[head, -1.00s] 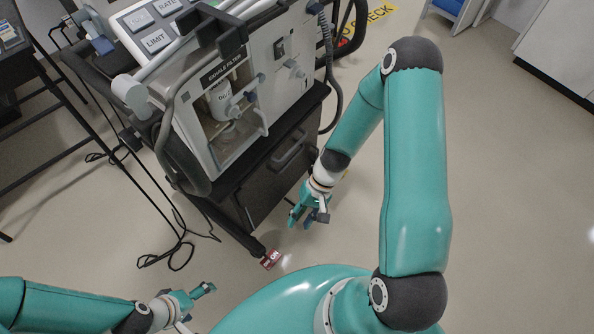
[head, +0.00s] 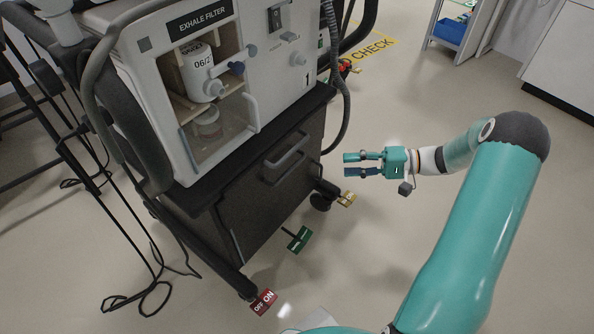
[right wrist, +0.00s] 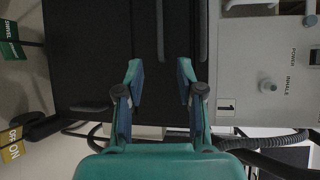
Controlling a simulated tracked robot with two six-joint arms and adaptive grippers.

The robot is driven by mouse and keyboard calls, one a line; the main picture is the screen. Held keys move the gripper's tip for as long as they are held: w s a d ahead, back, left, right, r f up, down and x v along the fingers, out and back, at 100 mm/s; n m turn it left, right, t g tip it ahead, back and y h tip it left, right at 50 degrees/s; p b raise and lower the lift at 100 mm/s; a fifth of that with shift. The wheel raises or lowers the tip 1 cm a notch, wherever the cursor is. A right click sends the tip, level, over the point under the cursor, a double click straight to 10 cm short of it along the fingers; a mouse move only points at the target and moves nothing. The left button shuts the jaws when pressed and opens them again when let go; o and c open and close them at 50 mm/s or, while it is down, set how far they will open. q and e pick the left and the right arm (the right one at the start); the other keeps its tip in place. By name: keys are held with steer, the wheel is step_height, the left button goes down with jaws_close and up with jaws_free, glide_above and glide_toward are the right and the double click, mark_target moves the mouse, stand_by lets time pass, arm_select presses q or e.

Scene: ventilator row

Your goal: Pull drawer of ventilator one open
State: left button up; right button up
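Ventilator one (head: 160,60) has a "1" on its white front, also in the right wrist view (right wrist: 227,105). Its dark drawer (head: 262,205) sits in the cart below and looks shut. The drawer handle (head: 287,157) is a grey bar near the top of the drawer front. My right gripper (head: 346,164) is open and empty, to the right of the handle and apart from it, fingers pointing left. In the right wrist view, its open fingers (right wrist: 160,78) face the dark cart front, with a dark bar, probably the handle (right wrist: 160,30), beyond the fingertips. My left gripper is out of view.
Foot pedals show low on the cart: red "OFF ON" (head: 264,302), green (head: 298,240) and yellow (head: 346,198). A grey hose (head: 341,90) hangs at the cart's right side. Black cables (head: 150,285) lie on the floor at left.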

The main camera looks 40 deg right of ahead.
steer(key=b+x, duration=0.3)
steer(key=x, duration=1.1)
steer(key=shift+w+a, duration=0.15)
steer(key=shift+a, duration=0.05)
steer(key=shift+f, duration=0.15)
steer(key=shift+c, duration=0.3)
jaws_close()
steer(key=shift+d, duration=0.1)
